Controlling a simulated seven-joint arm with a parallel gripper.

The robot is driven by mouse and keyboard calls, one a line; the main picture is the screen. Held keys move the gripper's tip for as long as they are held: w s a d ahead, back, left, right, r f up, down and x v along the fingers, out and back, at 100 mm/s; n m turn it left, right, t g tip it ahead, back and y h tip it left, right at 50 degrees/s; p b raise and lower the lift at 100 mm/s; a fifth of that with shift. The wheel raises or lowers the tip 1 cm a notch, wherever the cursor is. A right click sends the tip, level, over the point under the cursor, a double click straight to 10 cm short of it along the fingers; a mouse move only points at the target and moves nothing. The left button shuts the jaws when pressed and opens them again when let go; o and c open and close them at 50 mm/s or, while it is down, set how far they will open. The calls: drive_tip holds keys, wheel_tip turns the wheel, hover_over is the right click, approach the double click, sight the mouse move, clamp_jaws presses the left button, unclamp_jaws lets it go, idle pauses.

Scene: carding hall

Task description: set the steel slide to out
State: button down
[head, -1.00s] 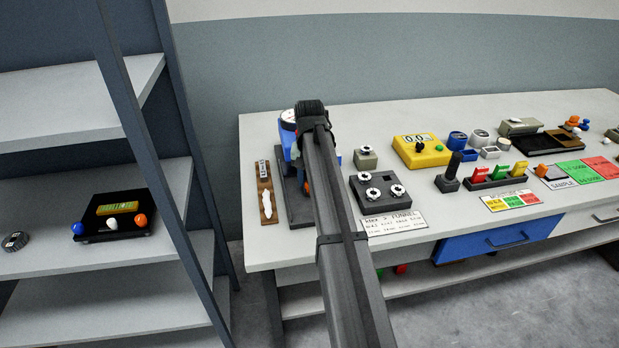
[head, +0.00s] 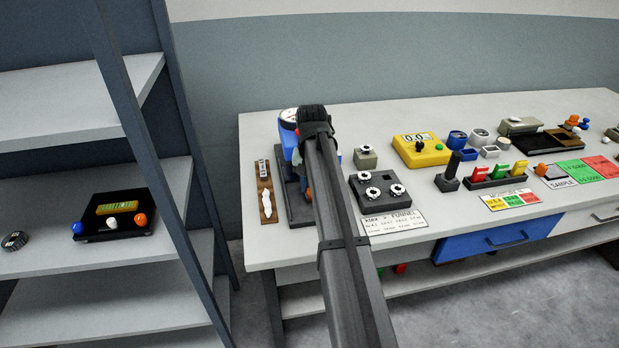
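I cannot make out a steel slide for certain in the head view. A blue device (head: 288,140) with a round white dial (head: 289,117) stands on a dark base (head: 297,207) at the left end of the bench, largely covered by my arm. My gripper (head: 314,122) is over or beside this device. Its fingers are hidden behind the arm's dark end, so I cannot see whether it is open, shut or touching anything.
Left of the device lies a wooden board (head: 263,183) with a white shape. Right of my arm are a dark box with white knobs (head: 378,190), a label card (head: 394,222) and a yellow meter (head: 420,152). A shelf rack (head: 100,262) stands left of the bench (head: 258,240).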

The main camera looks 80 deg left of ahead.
drive_tip(key=d, duration=0.8)
drive_tip(key=shift+d, duration=0.35)
drive_tip(key=c, duration=0.9)
unclamp_jaws()
drive_tip(key=shift+o, duration=0.4)
drive_tip(key=shift+a, duration=0.1)
drive_tip(key=shift+r, duration=0.15)
drive_tip(key=shift+r, duration=0.25)
wheel_tip(320, 180, up, 13)
